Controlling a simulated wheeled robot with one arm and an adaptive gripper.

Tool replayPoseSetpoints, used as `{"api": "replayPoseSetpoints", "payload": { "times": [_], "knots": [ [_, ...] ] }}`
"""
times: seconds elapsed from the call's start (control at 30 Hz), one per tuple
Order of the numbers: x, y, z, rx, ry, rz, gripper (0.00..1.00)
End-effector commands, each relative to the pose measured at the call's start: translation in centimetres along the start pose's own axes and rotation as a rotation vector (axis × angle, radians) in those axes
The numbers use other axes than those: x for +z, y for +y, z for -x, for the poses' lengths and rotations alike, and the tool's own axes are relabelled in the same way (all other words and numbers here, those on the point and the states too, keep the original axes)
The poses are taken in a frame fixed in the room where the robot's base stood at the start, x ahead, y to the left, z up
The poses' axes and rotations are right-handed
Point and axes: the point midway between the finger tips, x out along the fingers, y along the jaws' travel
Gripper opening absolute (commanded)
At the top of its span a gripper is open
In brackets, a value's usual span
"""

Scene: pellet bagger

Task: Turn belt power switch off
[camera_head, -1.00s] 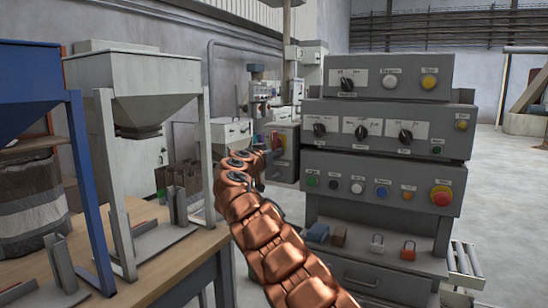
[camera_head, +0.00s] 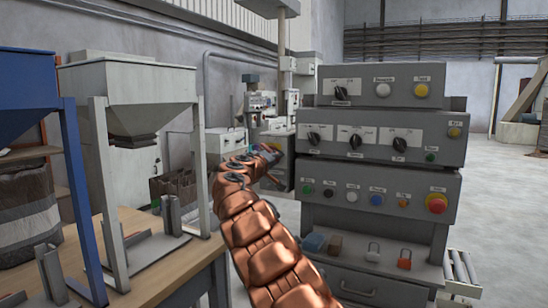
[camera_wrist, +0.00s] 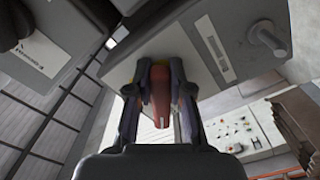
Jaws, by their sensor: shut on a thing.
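In the wrist view my gripper (camera_wrist: 159,105) has its two fingers closed around a red handle (camera_wrist: 159,97), which I take to be the belt power switch. A little yellow shows beside the handle. The handle sits at the edge of a grey box (camera_wrist: 205,55) with a pale label. The fingers hide the sides of the handle, and I cannot tell its on or off position. In the head view my copper-coloured arm reaches to the grey machine behind the table, with my gripper (camera_head: 268,160) at its front. The switch there is mostly hidden by my gripper.
A stacked control cabinet (camera_head: 385,130) with knobs and coloured buttons stands right of my arm. A wooden table (camera_head: 190,262) with hopper frames stands at left. Open floor (camera_head: 500,195) lies at far right.

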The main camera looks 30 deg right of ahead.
Motion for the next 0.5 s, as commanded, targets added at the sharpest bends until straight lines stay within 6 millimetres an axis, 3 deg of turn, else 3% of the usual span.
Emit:
{"api": "replayPoseSetpoints", "payload": {
  "times": [0.03,0.5],
  "knots": [
    [-0.6,0.8,0.1,0.003,0.007,0.045,0.0],
    [-1.0,1.9,0.2,0.004,0.012,0.44,0.0]
  ]
}}
